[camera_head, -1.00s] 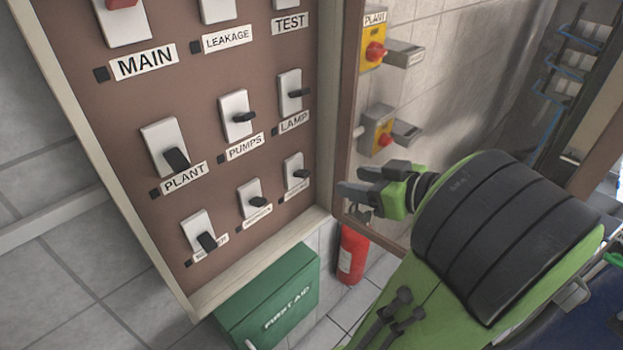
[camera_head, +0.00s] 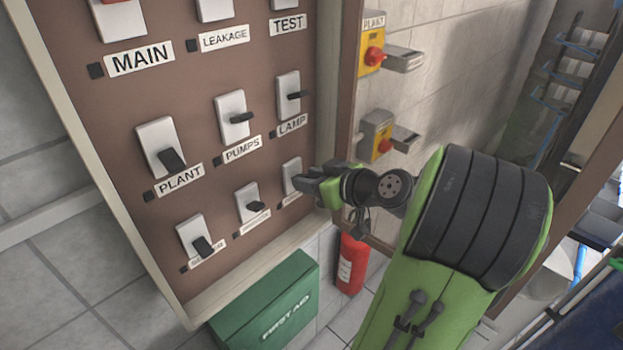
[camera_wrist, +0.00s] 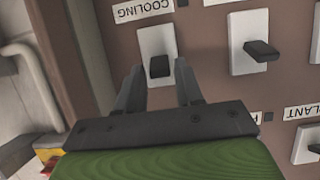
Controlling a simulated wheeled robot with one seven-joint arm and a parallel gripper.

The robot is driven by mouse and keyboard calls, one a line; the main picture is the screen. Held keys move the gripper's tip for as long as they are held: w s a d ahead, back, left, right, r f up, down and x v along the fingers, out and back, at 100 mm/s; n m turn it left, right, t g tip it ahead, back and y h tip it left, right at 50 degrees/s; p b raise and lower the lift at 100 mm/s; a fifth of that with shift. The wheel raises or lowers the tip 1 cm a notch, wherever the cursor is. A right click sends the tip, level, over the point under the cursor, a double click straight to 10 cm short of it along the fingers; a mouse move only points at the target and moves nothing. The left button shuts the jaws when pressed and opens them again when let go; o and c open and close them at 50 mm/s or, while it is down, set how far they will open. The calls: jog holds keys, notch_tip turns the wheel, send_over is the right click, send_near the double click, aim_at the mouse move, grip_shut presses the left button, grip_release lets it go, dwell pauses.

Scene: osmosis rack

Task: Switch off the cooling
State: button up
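The cooling switch is a white plate (camera_head: 290,172) with a black lever, at the bottom right of the brown panel. In the wrist view its label "COOLING" (camera_wrist: 143,10) reads upside down, and the black lever (camera_wrist: 159,67) shows between my fingers. My gripper (camera_head: 308,181) is at this switch in the head view and hides its lever there. In the wrist view my gripper (camera_wrist: 160,76) is open, one finger on each side of the lever. I cannot tell whether the fingers touch it.
Other switches with black levers sit close by, among them LAMP (camera_head: 289,95), PUMPS (camera_head: 233,118) and PLANT (camera_head: 162,148). A light frame (camera_head: 255,252) edges the panel. Below are a green first aid box (camera_head: 268,300) and a red extinguisher (camera_head: 351,262). Yellow boxes with red knobs (camera_head: 374,55) hang at right.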

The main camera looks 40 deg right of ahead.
grip_shut()
notch_tip(320, 180, down, 5)
jog(key=t+b, duration=0.9)
jog(key=b, duration=1.8)
jog(key=shift+f+t+b, duration=0.1)
jog(key=shift+t+b, duration=0.3)
jog(key=shift+w, duration=0.1)
jog(key=shift+o, duration=1.7)
grip_release()
jog(key=shift+r, duration=0.2)
